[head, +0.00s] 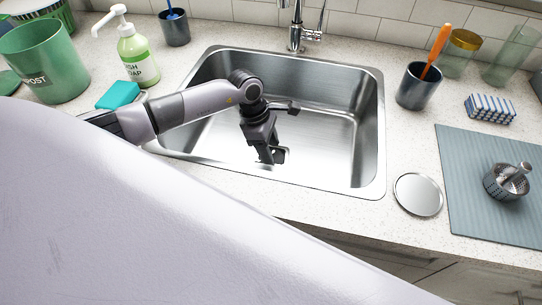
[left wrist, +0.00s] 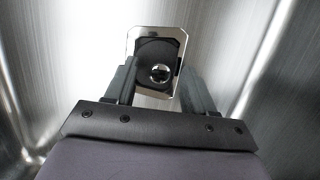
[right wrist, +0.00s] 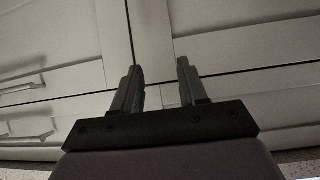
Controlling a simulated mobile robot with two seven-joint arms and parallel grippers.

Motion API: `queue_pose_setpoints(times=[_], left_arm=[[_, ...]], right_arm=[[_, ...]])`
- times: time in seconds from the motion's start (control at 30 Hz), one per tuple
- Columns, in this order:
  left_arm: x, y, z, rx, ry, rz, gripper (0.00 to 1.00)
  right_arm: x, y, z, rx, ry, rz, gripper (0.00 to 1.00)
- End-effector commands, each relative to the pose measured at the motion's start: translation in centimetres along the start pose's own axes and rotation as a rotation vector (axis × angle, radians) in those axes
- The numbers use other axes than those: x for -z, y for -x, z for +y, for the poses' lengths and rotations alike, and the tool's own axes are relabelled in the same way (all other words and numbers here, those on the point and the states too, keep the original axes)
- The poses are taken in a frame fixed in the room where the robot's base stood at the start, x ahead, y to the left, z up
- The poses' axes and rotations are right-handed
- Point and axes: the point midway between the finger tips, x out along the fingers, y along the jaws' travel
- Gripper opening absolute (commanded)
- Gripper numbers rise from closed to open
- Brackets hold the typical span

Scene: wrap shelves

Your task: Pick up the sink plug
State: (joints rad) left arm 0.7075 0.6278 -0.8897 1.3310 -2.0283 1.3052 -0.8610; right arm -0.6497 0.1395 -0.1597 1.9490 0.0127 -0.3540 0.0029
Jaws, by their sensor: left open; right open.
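The sink plug (left wrist: 153,52) looks like a dark disc with a shiny metal knob (left wrist: 160,73). It sits in a bright, square-cornered drain plate (left wrist: 174,33) on the sink floor. My left gripper (head: 271,155) reaches down into the sink and hides most of the plug in the head view. In the left wrist view my left gripper (left wrist: 157,70) is open, with its fingers on either side of the plug and the knob between them. I cannot tell whether they touch it. My right gripper (right wrist: 158,66) is open and empty, facing pale cabinet doors.
The steel sink (head: 368,130) has a tap (head: 297,35) at its back. A metal strainer basket (head: 505,184) stands on a blue-grey mat (head: 470,225). A round metal disc (head: 418,195) and a dark cup (head: 415,90) are right of the sink. Soap (head: 137,55) stands left.

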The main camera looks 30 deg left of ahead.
Motion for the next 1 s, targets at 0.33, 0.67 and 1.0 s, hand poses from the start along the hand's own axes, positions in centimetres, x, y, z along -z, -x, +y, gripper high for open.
queue_pose_setpoints(times=[0.33, 0.67, 1.0], left_arm=[[0.0, 0.1, 0.0, 0.000, 0.000, -0.001, 0.00], [-0.3, 0.9, 0.1, -0.003, -0.001, -0.003, 0.00], [-1.9, 6.7, 0.2, -0.007, -0.003, -0.003, 0.00]], right_arm=[[0.0, 0.0, 0.0, 0.000, -0.001, 0.000, 0.43], [-0.1, 0.0, 0.0, 0.000, -0.001, 0.000, 0.43], [-0.4, -0.3, 0.0, -0.001, -0.001, 0.000, 0.43]])
